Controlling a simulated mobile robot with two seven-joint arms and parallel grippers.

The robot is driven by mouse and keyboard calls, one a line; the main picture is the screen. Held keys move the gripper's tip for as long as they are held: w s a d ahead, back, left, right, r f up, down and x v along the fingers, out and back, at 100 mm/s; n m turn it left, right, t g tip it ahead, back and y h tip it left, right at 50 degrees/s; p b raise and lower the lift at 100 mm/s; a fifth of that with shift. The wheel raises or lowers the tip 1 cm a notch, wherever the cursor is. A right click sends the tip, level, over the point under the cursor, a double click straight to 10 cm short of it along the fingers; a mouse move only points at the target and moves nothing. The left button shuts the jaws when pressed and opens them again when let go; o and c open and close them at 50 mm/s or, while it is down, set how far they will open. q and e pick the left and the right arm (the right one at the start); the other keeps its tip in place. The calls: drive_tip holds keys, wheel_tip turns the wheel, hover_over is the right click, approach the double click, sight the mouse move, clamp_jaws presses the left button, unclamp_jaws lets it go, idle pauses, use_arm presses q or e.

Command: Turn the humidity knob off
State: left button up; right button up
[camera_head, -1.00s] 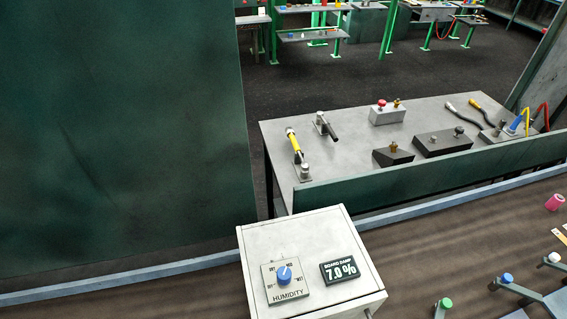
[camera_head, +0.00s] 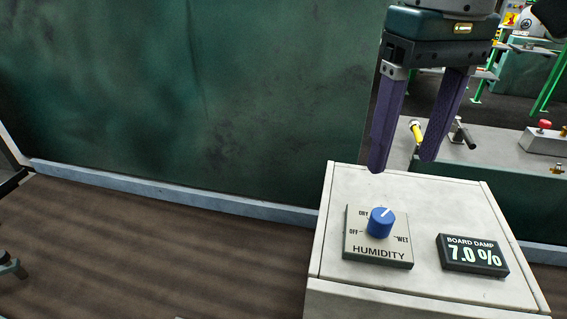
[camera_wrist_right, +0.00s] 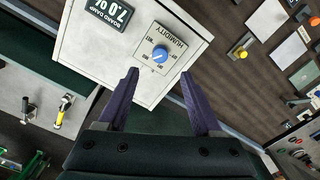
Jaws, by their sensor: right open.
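The humidity knob (camera_head: 380,222) is a round blue dial with a white pointer line on a grey plate (camera_head: 365,248) marked OFF, DRY, WET and HUMIDITY. OFF is at the left of the dial. The pointer aims up and to the right, away from OFF. My right gripper (camera_head: 403,165) has two purple fingers, spread open and empty. It hangs above and behind the knob, apart from it. In the right wrist view the knob (camera_wrist_right: 160,54) lies just beyond the gap between the open fingertips (camera_wrist_right: 160,72). My left gripper is not in view.
The plate sits on a pale box (camera_head: 440,195) beside a black display (camera_head: 473,256) reading BOARD DAMP 7.0 %. A big green panel (camera_head: 190,95) stands behind at left. A grey bench (camera_head: 490,150) with levers stands behind the box. Brown floor or belt (camera_head: 150,260) is clear at left.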

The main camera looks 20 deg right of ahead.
sight(384, 215)
wheel_tip(384, 215, down, 10)
drive_tip(key=shift+r+p, duration=0.15)
drive_tip(key=shift+p, duration=0.3)
drive_tip(key=shift+c, duration=0.3)
clamp_jaws()
